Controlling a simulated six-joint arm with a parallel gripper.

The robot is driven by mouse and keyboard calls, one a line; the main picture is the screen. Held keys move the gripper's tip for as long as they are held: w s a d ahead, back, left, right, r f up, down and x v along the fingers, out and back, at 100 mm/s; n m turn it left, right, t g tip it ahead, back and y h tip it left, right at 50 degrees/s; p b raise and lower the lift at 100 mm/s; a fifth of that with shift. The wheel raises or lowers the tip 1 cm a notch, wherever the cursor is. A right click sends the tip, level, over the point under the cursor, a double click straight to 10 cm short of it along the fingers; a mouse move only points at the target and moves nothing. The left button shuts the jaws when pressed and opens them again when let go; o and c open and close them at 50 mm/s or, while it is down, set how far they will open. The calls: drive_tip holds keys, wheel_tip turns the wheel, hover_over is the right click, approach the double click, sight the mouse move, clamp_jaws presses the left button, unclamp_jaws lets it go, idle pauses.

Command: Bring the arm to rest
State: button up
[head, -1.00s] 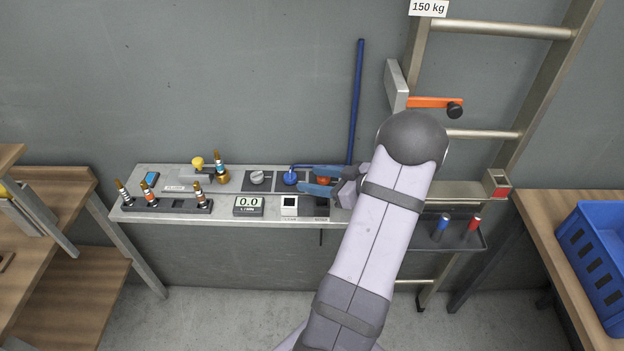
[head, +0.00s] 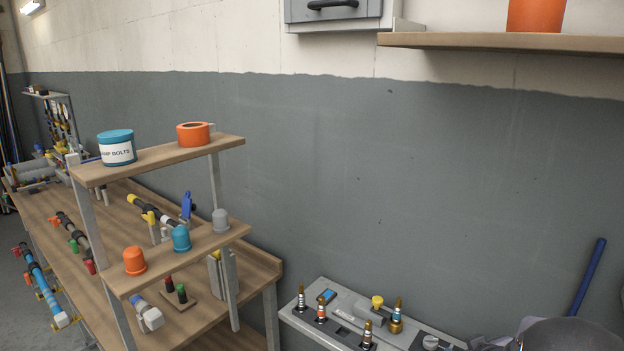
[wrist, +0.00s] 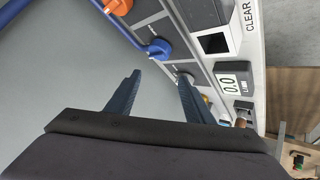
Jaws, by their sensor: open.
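My gripper (wrist: 160,92) shows in the wrist view with its two blue fingers apart and nothing between them. It is in front of the grey control panel (wrist: 228,55), near the blue knob (wrist: 158,48) and a grey knob (wrist: 184,80). I cannot tell how far the fingertips are from the panel. An orange knob (wrist: 118,6) is at the top. In the head view, part of my arm shows at the lower right corner, and the fingers are out of sight there.
In the head view, the panel bench (head: 345,312) carries several banded brass fittings and a yellow knob (head: 377,301). A blue pole (head: 587,277) leans at the right. A wooden two-tier shelf (head: 170,155) with caps and tubs stands left. A wall shelf (head: 500,41) is at upper right.

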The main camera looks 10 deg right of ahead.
drive_tip(key=s+a+f+g+y, duration=0.1)
drive_tip(key=s+a+g, duration=0.3)
drive_tip(key=s+a, duration=0.6)
drive_tip(key=s+a+f+m+g+y, duration=0.1)
drive_tip(key=s+a+g, duration=0.4)
drive_tip(key=s+a, duration=0.5)
drive_tip(key=a+y+p, duration=0.1)
drive_tip(key=a, duration=0.6)
drive_tip(key=shift+s+a+f, duration=0.2)
drive_tip(key=shift+s+f, duration=0.05)
drive_tip(key=shift+f, duration=0.1)
drive_tip(key=shift+w+m, duration=0.1)
drive_tip(key=shift+m, duration=0.3)
